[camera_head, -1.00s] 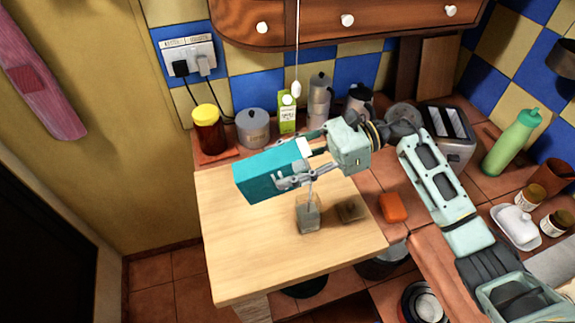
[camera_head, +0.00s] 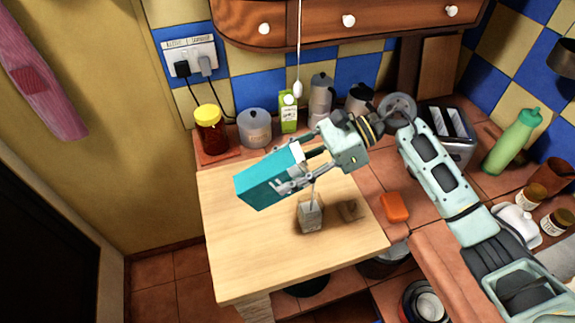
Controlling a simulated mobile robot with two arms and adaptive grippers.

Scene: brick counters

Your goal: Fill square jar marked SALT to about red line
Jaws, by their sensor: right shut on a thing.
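My right gripper (camera_head: 297,170) is shut on a teal box (camera_head: 265,181) and holds it tilted above the wooden board. A thin pale stream falls from near the box's right end. It runs down into a small square clear jar (camera_head: 310,217) that stands upright on the board below. Pale grey contents show in the jar; the exact level, the red line and any lettering are too small to make out. A small brownish square piece (camera_head: 347,210), perhaps a lid, lies on the board right of the jar. My left gripper is not in view.
The wooden board (camera_head: 245,245) is clear to the left and front. An orange block (camera_head: 395,207) lies on the tiled counter to the right. A yellow-lidded jar (camera_head: 210,130), grey pot (camera_head: 254,128), green carton (camera_head: 288,113) and moka pot (camera_head: 320,98) stand behind.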

